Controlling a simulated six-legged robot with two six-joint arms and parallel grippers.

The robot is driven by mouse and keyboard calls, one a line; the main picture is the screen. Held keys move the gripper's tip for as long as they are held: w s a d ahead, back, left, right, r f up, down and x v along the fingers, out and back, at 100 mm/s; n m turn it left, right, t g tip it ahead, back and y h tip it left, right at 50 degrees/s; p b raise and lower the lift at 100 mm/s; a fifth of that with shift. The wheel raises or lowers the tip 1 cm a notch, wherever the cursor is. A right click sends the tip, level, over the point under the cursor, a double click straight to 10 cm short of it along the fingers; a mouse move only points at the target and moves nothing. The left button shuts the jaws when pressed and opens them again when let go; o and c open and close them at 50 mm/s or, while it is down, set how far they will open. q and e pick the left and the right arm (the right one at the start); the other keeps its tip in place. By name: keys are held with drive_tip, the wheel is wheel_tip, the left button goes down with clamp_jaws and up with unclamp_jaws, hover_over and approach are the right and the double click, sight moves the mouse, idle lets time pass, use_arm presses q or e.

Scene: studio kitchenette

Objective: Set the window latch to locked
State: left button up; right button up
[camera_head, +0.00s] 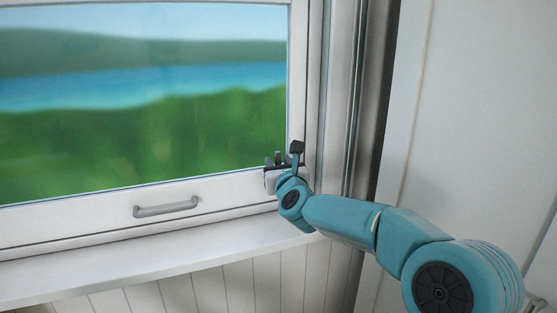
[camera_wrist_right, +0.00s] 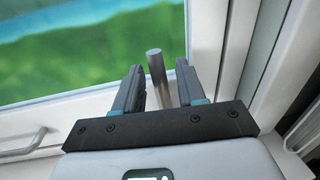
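The window latch shows in the right wrist view as a grey metal rod (camera_wrist_right: 156,72), standing up with its top leaning slightly left. My right gripper (camera_wrist_right: 160,80) is open, with one finger on each side of the rod in the picture. Gaps show beside the rod, and I cannot tell whether it lies fully between the fingers in depth. In the head view, my right gripper (camera_head: 280,158) is at the lower right corner of the window frame (camera_head: 235,187). There the gripper and wrist hide the latch. My left gripper is out of view.
A grey pull handle (camera_head: 166,206) is on the bottom rail of the window, left of my gripper. It also shows in the right wrist view (camera_wrist_right: 24,146). A white sill (camera_head: 130,268) runs below. The window jamb (camera_head: 345,110) and a white wall (camera_head: 480,110) stand close on the right.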

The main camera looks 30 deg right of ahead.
drive_tip(key=shift+w+d, duration=0.1)
drive_tip(key=shift+w, duration=0.15)
clamp_jaws()
